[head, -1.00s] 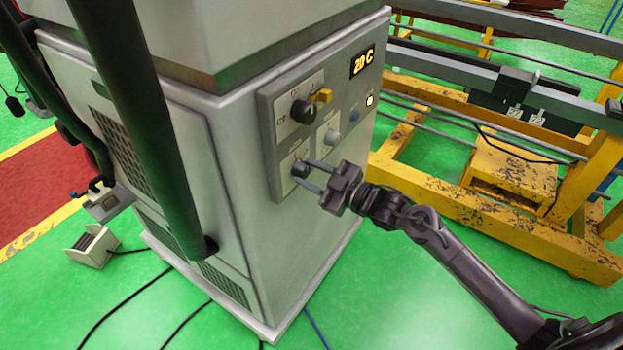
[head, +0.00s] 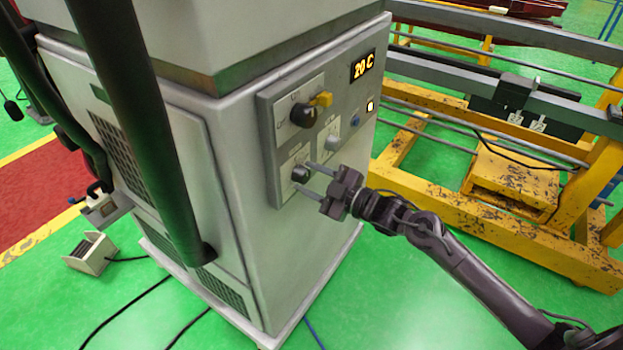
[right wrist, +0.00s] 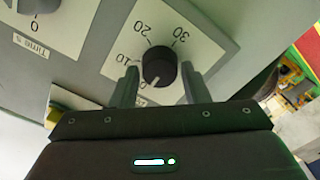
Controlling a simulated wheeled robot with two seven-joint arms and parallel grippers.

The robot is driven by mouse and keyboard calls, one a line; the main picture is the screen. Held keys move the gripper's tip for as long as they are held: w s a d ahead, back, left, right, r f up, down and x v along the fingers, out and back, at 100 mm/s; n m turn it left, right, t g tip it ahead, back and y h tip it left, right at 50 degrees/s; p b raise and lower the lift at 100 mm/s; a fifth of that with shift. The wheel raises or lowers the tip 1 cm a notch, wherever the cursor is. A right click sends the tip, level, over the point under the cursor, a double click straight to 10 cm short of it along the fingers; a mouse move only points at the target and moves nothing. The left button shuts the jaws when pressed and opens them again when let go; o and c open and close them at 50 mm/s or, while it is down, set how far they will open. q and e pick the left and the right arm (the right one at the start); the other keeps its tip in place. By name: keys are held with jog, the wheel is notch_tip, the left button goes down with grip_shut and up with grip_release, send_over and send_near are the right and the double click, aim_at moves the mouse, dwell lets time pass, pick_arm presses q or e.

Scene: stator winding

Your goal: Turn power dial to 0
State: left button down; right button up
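A black round dial (head: 300,173) sits low on the grey machine's control panel. In the right wrist view the dial (right wrist: 159,69) has a white plate marked 10, 20 and 30. Its white pointer line points down toward my gripper, near the low end of the scale; the exact mark is partly hidden. I cannot read a power label. My right gripper (head: 303,176) has its fingertips on either side of the dial. In the right wrist view the right gripper (right wrist: 159,85) shows narrow gaps between dial and fingers.
A yellow metal frame (head: 500,210) stands at right.

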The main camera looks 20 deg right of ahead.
jog(key=shift+o, duration=1.3)
jog(key=shift+d, duration=0.1)
jog(key=shift+s+d+f, duration=0.15)
jog(key=shift+s+d, duration=0.05)
jog(key=shift+s, duration=0.15)
jog(key=b+v, duration=0.1)
jog(key=v, duration=0.5)
jog(key=shift+s+d+b, duration=0.25)
jog(key=shift+s+b, duration=0.05)
jog(key=shift+s, duration=0.05)
